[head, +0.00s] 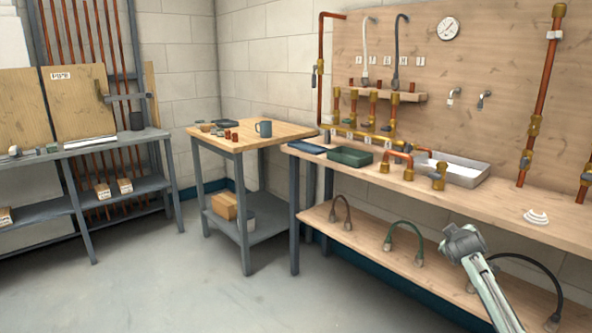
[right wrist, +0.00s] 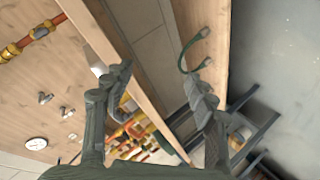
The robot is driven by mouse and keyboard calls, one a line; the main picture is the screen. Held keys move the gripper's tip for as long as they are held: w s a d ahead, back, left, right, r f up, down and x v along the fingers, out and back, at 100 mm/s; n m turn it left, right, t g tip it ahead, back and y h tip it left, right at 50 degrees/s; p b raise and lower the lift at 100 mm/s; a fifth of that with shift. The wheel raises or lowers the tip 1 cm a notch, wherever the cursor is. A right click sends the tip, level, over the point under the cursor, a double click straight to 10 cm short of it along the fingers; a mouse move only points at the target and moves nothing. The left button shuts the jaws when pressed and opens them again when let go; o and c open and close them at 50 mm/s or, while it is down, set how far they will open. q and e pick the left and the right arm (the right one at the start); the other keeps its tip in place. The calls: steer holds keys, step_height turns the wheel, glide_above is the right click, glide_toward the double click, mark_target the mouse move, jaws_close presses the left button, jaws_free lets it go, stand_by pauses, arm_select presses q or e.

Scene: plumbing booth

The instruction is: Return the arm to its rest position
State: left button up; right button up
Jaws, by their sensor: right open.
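My right arm (head: 486,281) comes in from the lower right of the head view. Its grey end is in front of the workbench's lower shelf, below the bench top. In the right wrist view my right gripper (right wrist: 158,76) is open, its two fingers spread wide with nothing between them. The bench edge and lower shelf show beyond the fingers, tilted in this view. No contact with the bench is visible. My left arm and gripper are in neither view.
The lower shelf (head: 360,236) holds curved hoses, including a green hose (head: 408,228). A side table (head: 255,138) stands left; the floor before it is clear.

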steer(key=s+a+f+m+g+y, duration=0.1)
steer(key=s+a+f, duration=0.2)
steer(key=s+f, duration=0.45)
steer(key=s+a+f+g+y, duration=0.1)
steer(key=s+a+f+y, duration=0.2)
steer(key=f, duration=0.7)
steer(key=s+a+f+m+g, duration=0.1)
steer(key=s+a+f, duration=0.4)
steer(key=f, duration=0.4)
steer(key=s+a+f+g, duration=0.1)
steer(key=s+f, duration=0.4)
steer(key=s, duration=0.6)
steer(key=s+a+f+g, duration=0.2)
steer(key=s+f, duration=0.4)
steer(key=s, duration=0.5)
steer(key=s+a+f+g+y, duration=0.1)
steer(key=s+f, duration=0.4)
steer(key=s, duration=0.6)
steer(key=shift+s+a+f+g, duration=0.2)
steer(key=shift+a+f+g, duration=0.2)
steer(key=shift+a+g, duration=0.35)
